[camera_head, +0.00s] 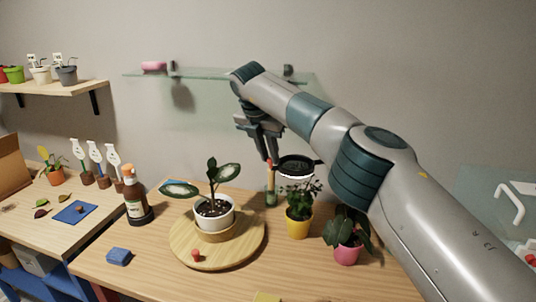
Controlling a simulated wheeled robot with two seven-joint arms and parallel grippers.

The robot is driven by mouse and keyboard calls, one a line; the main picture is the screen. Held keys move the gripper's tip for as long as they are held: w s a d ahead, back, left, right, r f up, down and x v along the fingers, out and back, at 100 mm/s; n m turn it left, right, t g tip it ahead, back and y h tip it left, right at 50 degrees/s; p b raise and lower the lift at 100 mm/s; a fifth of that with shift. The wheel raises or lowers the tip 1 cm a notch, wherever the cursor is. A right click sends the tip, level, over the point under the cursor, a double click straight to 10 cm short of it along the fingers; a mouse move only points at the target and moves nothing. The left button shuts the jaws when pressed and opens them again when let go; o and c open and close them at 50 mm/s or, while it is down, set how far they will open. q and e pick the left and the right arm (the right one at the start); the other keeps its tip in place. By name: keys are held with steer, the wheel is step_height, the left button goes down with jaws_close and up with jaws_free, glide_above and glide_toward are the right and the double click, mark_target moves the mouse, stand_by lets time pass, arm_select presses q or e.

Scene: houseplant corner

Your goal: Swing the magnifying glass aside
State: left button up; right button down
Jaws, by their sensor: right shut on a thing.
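The magnifying glass (296,167) shows a round, dark rim above a plant in a yellow pot (299,225). An orange-brown upright piece (270,172) stands just left of it, over a small green base (271,198). My right gripper (267,153) reaches down beside the rim from the upper left and is shut on the magnifying glass near its left side. The exact grip point is small and partly hidden by the fingers. My left gripper is not in view.
A round wooden turntable (183,242) bears a white-potted plant (213,211) and a small red thing (196,255). A glass shelf (210,74) is on the wall behind.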

steer(key=shift+f, duration=0.1)
steer(key=c, duration=1.6)
jaws_free()
steer(key=shift+d, duration=0.1)
steer(key=shift+c, duration=0.2)
steer(key=shift+s+r, duration=0.1)
steer(key=shift+r, duration=0.1)
